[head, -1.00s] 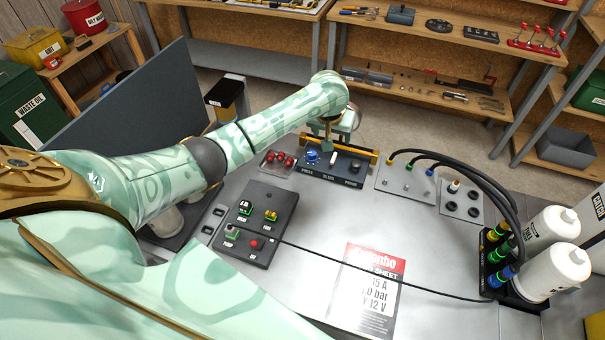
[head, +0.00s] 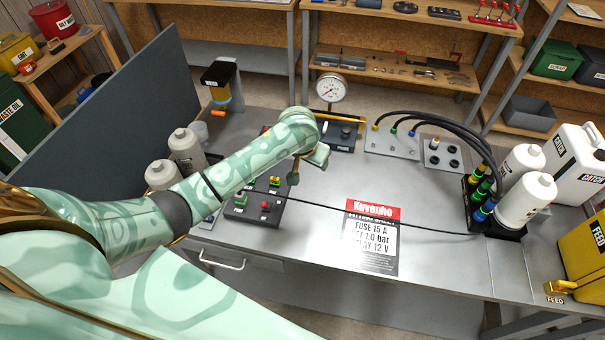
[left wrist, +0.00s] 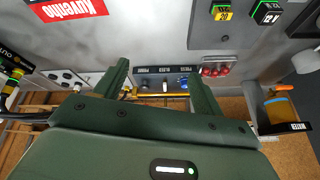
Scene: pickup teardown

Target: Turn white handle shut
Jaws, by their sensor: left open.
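The small white handle (left wrist: 165,87) stands on the dark control panel (left wrist: 150,82), between a blue knob and a black knob, in the left wrist view. In the head view the panel (head: 342,146) is at the back of the bench, partly hidden by my left arm; the handle's position is hard to read there. My left gripper (head: 293,180) is above the bench, in front of the panel and apart from it. In the left wrist view its fingers (left wrist: 160,72) are spread and empty, with the panel beyond them. My right gripper is not in view.
A pressure gauge (head: 331,88) rises behind the panel. A switch box (head: 250,212) lies under my left arm. A red-topped sheet (head: 371,236) lies on the bench, with bare metal around it.

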